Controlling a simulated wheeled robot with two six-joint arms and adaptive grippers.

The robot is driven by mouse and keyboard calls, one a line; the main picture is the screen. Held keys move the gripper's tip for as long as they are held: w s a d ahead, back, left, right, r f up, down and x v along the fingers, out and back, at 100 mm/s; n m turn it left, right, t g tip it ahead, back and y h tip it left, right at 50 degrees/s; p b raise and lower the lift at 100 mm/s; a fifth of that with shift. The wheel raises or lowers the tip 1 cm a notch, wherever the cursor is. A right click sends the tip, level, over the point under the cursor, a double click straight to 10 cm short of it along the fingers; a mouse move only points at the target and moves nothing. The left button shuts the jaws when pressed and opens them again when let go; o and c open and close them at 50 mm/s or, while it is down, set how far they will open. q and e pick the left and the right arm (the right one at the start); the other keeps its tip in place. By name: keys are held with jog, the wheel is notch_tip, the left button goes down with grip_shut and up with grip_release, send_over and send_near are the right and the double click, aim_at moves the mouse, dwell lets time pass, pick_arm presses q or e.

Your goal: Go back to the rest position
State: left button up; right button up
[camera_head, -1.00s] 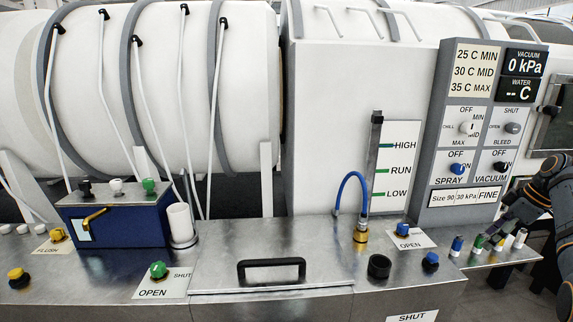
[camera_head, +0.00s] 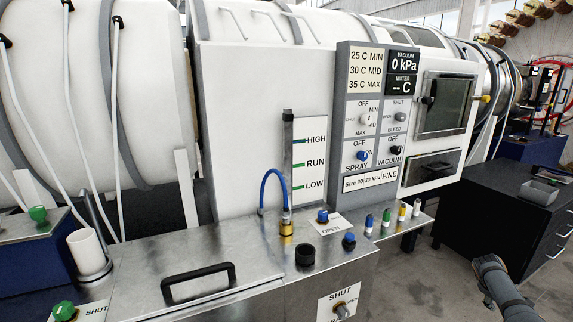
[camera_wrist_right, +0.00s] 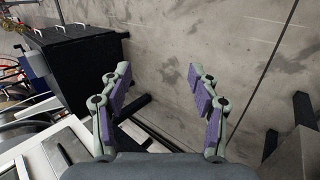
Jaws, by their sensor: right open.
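My right gripper (camera_wrist_right: 160,105) shows in the right wrist view with its two purple-padded fingers spread wide and nothing between them. It hangs over bare grey floor, apart from the machine. In the head view only part of my right arm (camera_head: 500,285) shows at the lower right, clear of the control panel (camera_head: 370,130) and the ledge. My left gripper is not in view.
Small blue (camera_head: 369,223), green (camera_head: 386,217), yellow (camera_head: 402,212) and white (camera_head: 416,207) cylinders stand on the metal ledge. Floor (camera_head: 415,280) between is clear.

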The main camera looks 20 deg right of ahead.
jog(key=s+d+f+n+t+h, duration=0.1)
jog(key=s+f+n, duration=0.1)
jog(key=s+f, duration=0.55)
jog(key=s+d+f+n+t+h, duration=0.15)
jog(key=s+f, duration=0.35)
jog(key=s, duration=0.6)
jog(key=s+a+f+m+y, duration=0.1)
jog(key=s+a+f+y, duration=0.2)
jog(key=a+f, duration=0.85)
jog(key=s+a+f+m+y, duration=0.15)
jog(key=a+f, duration=0.45)
jog(key=a, duration=0.7)
jog(key=s+a+f+g+y, duration=0.1)
jog(key=s+a+f+y, duration=0.15)
jog(key=a+f, duration=0.7)
jog(key=s+a+f+m+y, duration=0.1)
jog(key=s+a+f+y, duration=0.15)
jog(key=a, duration=1.35)
jog(key=a+p, duration=0.1)
jog(key=a, duration=0.8)
jog(key=r+p, duration=0.2)
jog(key=p, duration=0.1)
jog(key=d+r+p, duration=0.1)
jog(key=r+p, duration=0.2)
jog(key=shift+w+d+r, duration=0.1)
jog(key=shift+d+r, duration=0.05)
jog(key=shift+r, duration=0.05)
